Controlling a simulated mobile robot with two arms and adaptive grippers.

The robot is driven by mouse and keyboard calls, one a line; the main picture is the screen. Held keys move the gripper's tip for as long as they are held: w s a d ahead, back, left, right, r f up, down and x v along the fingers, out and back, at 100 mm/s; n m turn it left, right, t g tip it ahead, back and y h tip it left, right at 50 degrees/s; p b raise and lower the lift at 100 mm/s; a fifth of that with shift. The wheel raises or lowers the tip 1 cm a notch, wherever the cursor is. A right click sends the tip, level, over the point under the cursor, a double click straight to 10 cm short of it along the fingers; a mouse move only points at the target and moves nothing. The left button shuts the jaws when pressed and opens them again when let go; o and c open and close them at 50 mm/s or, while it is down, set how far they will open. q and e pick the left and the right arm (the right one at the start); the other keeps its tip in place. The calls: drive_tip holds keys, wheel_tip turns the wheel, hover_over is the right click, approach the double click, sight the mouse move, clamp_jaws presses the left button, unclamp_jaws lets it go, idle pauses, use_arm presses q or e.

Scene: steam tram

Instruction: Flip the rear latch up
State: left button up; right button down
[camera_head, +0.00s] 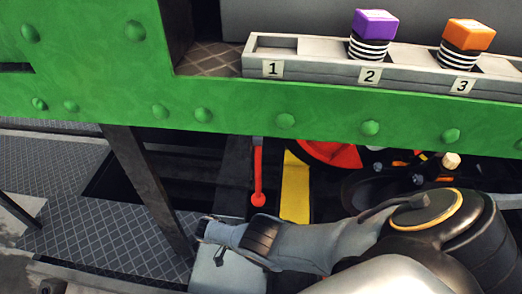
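A red lever with a round red knob (258,199) hangs straight down below the green riveted beam (285,121) in the head view. I cannot tell whether it is the rear latch, and no other part is clearly a latch. My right gripper (204,230) reaches in from the lower right and points left. It is below and left of the red knob, apart from it in the picture, over a pale grey block (222,274). Its fingers are seen from the side and their gap is unclear. My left gripper is out of view.
A grey tray numbered 1 to 3 (252,62) stands behind the beam. A purple-topped block (375,25) is at 2 and an orange-topped block (468,35) at 3. A dark post (150,190) slants left of the gripper. A yellow bar (296,185) stands right of the lever.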

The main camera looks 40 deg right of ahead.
drive_tip(key=shift+f, duration=0.1)
idle(0.6)
drive_tip(key=c, duration=0.9)
unclamp_jaws()
drive_tip(key=shift+c, duration=0.2)
drive_tip(key=shift+w, duration=0.1)
drive_tip(key=shift+w+a+r, duration=0.1)
drive_tip(key=shift+a+r, duration=0.1)
drive_tip(key=shift+r, duration=0.05)
drive_tip(key=shift+d+r, duration=0.15)
drive_tip(key=shift+r, duration=1.6)
wheel_tip(320, 180, up, 6)
drive_tip(key=shift+s, duration=0.2)
